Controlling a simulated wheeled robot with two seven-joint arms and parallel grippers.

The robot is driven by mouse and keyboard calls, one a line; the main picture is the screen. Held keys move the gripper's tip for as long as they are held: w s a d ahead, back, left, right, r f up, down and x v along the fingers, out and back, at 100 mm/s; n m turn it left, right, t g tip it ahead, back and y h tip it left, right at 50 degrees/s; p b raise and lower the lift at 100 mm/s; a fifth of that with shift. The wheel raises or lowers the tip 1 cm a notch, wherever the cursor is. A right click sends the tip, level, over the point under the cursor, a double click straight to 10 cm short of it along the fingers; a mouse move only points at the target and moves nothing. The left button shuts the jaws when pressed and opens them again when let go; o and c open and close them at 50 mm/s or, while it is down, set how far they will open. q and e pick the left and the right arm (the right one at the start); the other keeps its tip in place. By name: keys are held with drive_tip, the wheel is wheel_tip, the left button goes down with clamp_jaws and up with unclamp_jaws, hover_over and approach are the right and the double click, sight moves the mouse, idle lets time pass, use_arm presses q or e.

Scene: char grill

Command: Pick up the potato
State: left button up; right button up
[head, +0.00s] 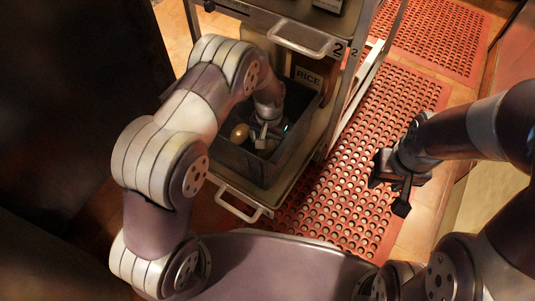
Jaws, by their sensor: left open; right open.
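The potato (240,133) is a small, yellowish-brown oval inside a dark bin (288,165) in the pulled-out lower drawer. My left arm reaches down into the bin, and my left gripper (262,143) is open just to the right of the potato. Its fingertips are small and dark here, so I cannot tell whether they touch the potato. My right gripper (396,186) is open and empty, held over the red floor mat to the right of the drawer.
The cart has a drawer handle (240,205) at the front and an upper handle (298,38) above the bin. Red perforated mats (340,205) cover the floor at right. A dark surface fills the left side.

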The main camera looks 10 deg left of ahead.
sight(268, 147)
use_arm(q)
wheel_tip(268, 147, down, 5)
drive_tip(key=b, duration=0.3)
drive_tip(key=shift+s+a+r, duration=0.15)
drive_tip(key=shift+r, duration=0.25)
drive_tip(key=c, duration=1.2)
